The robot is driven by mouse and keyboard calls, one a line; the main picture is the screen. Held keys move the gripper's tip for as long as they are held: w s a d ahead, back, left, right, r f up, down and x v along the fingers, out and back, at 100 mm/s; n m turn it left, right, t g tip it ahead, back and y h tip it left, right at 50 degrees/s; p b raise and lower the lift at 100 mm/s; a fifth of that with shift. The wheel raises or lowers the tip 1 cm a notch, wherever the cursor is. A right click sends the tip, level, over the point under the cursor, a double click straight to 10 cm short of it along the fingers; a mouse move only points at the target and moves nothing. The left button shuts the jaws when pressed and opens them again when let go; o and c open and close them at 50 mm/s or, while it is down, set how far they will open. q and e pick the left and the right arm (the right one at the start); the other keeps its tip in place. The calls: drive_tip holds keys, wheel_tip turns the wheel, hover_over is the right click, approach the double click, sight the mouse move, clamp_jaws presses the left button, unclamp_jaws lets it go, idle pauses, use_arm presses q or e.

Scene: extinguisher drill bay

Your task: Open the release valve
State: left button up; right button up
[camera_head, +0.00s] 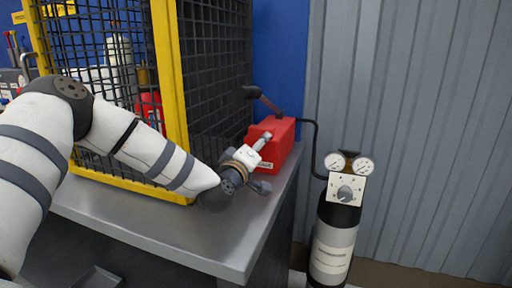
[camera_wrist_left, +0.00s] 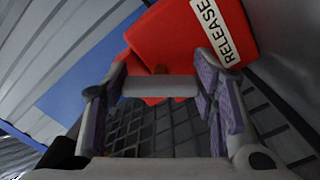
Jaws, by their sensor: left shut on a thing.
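The release valve is a red box (camera_head: 272,140) at the right end of the metal bench, beside the cage. In the left wrist view the red box (camera_wrist_left: 165,45) carries a white RELEASE label (camera_wrist_left: 214,28). My left gripper (camera_head: 258,147) is at the front left of the box. In the wrist view its purple-padded fingers (camera_wrist_left: 160,98) are shut on a pale grey bar (camera_wrist_left: 158,86) that runs across between them, in front of the red box. The bar looks like the valve's handle; its joint to the box is mostly hidden. My right gripper is not in view.
A yellow-framed black mesh cage (camera_head: 172,80) stands close left of the gripper. A dark lever (camera_head: 262,98) rises behind the box. A black hose (camera_head: 315,140) leads to a cylinder with two gauges (camera_head: 335,235). The bench (camera_head: 225,240) is bare in front.

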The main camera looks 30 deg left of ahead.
use_arm(q)
drive_tip(key=shift+n, duration=0.4)
drive_tip(key=o, duration=1.2)
drive_tip(key=shift+c, duration=0.2)
drive_tip(key=shift+s, duration=0.1)
drive_tip(key=v, duration=1.2)
drive_tip(key=shift+d, duration=0.1)
